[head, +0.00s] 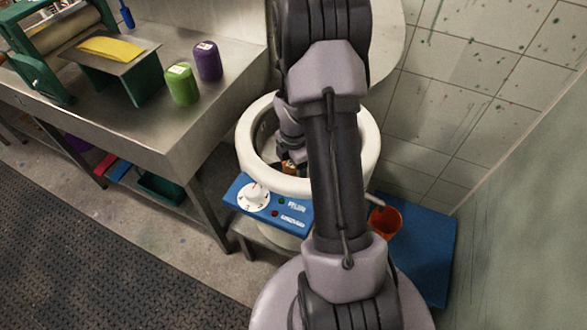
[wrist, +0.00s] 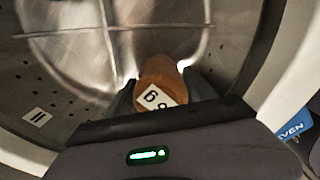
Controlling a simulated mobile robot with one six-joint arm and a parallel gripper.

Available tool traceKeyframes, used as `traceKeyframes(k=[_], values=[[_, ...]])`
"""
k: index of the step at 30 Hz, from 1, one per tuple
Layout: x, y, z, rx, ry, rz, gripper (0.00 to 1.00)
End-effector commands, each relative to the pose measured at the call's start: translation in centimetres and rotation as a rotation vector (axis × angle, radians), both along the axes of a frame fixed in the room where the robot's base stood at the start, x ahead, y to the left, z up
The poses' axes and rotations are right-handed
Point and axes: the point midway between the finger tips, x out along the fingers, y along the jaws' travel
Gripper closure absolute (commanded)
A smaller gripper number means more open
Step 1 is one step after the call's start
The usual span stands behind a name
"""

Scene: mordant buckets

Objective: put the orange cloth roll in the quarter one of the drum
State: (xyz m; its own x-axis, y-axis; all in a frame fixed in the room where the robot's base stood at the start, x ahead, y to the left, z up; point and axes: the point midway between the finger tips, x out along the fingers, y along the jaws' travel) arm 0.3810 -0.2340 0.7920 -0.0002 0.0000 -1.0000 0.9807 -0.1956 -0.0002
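The drum (wrist: 60,75) is a perforated metal tub inside a white ring-shaped rim (head: 250,125). In the wrist view, thin bright ribs cross its inside, and a label reading II (wrist: 37,117) is on its wall at the left. My gripper (wrist: 160,85) reaches into the drum opening. The orange cloth roll (wrist: 157,73), with a white label, sits between its two dark fingers, which appear shut on it. A small orange part of the roll (head: 288,168) shows inside the rim in the head view. My arm hides much of the drum there. I cannot see a label for quarter one.
A blue panel (head: 268,203) with a white dial is on the machine's front. A steel bench (head: 165,120) at the left holds green (head: 182,85) and purple (head: 208,61) rolls.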

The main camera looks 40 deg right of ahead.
Motion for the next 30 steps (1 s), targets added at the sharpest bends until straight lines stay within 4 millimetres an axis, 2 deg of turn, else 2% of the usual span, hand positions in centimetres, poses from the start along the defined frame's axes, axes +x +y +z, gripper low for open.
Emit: traceKeyframes(k=[2,5,12,15,18,24,26,29,30], values=[[0.0,0.0,0.1,0.000,0.000,0.000,0.36],[0.0,0.0,1.6,-0.001,-0.002,0.000,0.36],[0.1,0.0,8.7,-0.001,-0.002,0.000,0.36],[0.0,0.0,10.8,-0.001,-0.002,0.000,0.36],[0.0,0.0,12.0,-0.001,-0.001,0.001,0.36],[0.1,0.1,12.6,-0.002,-0.003,-0.007,0.36],[0.4,1.0,14.1,-0.007,-0.022,-0.061,0.36],[1.1,5.3,19.9,-0.010,-0.105,-0.302,0.36],[0.9,8.0,22.9,0.006,-0.152,-0.445,0.36]])
